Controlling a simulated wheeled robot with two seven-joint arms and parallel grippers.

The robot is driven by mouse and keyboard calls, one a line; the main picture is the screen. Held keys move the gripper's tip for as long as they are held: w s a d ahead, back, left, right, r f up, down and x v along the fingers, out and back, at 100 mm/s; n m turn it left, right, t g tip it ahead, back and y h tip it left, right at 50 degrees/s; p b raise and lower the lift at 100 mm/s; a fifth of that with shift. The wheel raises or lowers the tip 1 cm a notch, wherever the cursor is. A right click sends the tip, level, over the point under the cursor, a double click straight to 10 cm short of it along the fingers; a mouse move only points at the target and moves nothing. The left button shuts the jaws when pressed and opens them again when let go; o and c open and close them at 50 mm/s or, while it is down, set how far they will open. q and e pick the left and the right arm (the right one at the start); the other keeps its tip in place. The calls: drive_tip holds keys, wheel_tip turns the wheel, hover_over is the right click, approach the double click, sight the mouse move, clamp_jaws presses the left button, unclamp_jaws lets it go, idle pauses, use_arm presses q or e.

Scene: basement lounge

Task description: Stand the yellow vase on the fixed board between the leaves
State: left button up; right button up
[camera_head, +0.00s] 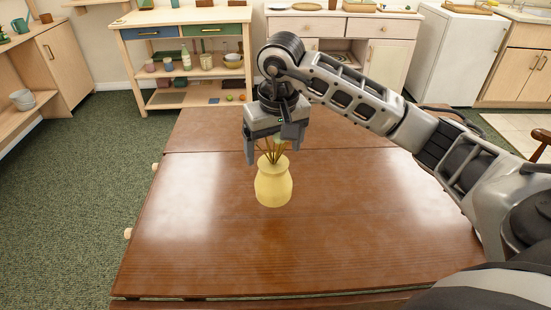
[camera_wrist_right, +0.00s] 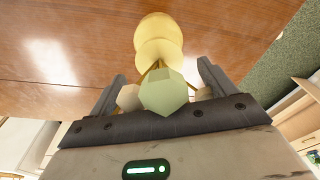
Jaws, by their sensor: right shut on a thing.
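The yellow vase (camera_head: 273,184) is round-bellied and upright, with thin stems rising from its neck. It appears over the large middle panel (camera_head: 200,235) of the brown wooden table; I cannot tell whether its base touches the wood. My right gripper (camera_head: 264,153) points down above the vase, with the stems between its fingers. In the right wrist view, the vase (camera_wrist_right: 158,40) shows beyond the fingers, and a pale green faceted head (camera_wrist_right: 164,92) sits between them, hiding the grip itself. My left gripper is not in view.
A seam separates the middle panel from the far panel (camera_head: 200,128); another seam runs along the near edge. Two round knobs (camera_head: 128,233) stick out at the table's left side. Shelves with bowls and bottles (camera_head: 190,60) stand behind. The tabletop around the vase is clear.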

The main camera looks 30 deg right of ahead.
drive_tip(key=shift+w+d+f, duration=0.3)
drive_tip(key=shift+w+f, duration=0.1)
drive_tip(key=shift+f, duration=0.15)
drive_tip(key=shift+w+d+f, duration=0.3)
drive_tip(key=shift+w+f, duration=0.1)
drive_tip(key=shift+f, duration=0.1)
drive_tip(key=f, duration=0.2)
drive_tip(key=f+p, duration=0.1)
drive_tip(key=shift+w+d+f, duration=0.1)
drive_tip(key=shift+w+d, duration=0.1)
drive_tip(key=shift+d, duration=0.05)
drive_tip(key=shift+f, duration=0.25)
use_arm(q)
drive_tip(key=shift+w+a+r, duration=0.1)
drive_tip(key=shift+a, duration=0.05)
use_arm(e)
drive_tip(key=shift+f, duration=0.1)
drive_tip(key=shift+f, duration=0.1)
drive_tip(key=o, duration=1.3)
drive_tip(key=shift+f, duration=0.1)
drive_tip(key=shift+o, duration=1.3)
drive_tip(key=shift+r, duration=0.2)
use_arm(q)
drive_tip(key=shift+b, duration=0.55)
use_arm(e)
drive_tip(key=r, duration=0.4)
drive_tip(key=s+r, duration=0.1)
drive_tip(key=r, duration=0.7)
drive_tip(key=shift+s+a, duration=0.1)
drive_tip(key=shift+s, duration=0.25)
